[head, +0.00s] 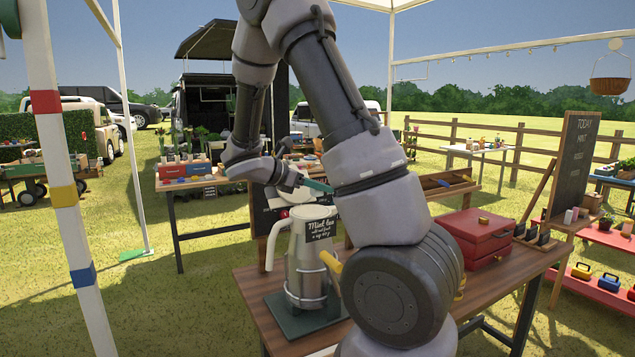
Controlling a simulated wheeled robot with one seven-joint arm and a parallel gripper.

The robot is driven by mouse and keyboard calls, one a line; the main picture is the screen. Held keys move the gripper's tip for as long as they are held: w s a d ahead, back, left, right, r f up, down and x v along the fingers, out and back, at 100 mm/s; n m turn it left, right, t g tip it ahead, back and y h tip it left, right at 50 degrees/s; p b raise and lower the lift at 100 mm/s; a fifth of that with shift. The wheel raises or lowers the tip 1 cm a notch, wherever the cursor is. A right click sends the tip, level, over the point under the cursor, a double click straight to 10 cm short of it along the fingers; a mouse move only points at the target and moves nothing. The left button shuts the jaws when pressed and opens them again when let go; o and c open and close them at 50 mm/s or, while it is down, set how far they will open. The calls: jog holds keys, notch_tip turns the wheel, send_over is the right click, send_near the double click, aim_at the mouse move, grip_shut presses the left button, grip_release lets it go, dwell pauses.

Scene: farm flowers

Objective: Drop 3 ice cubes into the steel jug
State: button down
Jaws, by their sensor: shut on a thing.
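The steel jug (305,262) stands upright on a dark green mat (290,322) at the left end of the wooden table. It has a pale handle on its left and a "Mint tea" label on its front. My gripper (298,183) is above the jug, reached over from the left. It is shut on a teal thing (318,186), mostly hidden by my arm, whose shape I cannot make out. A white part shows at the jug's top, just under the gripper. I see no ice cubes; my arm covers the middle of the table.
A red box (475,236) and a chalkboard stand (570,160) are on the right of the wooden table (262,312). A wooden tray (447,184) lies behind my arm. A striped tent pole (63,190) rises at left. Grass is free between the pole and the table.

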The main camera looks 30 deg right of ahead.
jog(key=shift+f, duration=2.35)
jog(key=shift+c, duration=2.3)
grip_release()
jog(key=v, duration=1)
jog(key=shift+s+a+r, duration=0.1)
jog(key=shift+a+r, duration=0.1)
jog(key=shift+a, duration=0.15)
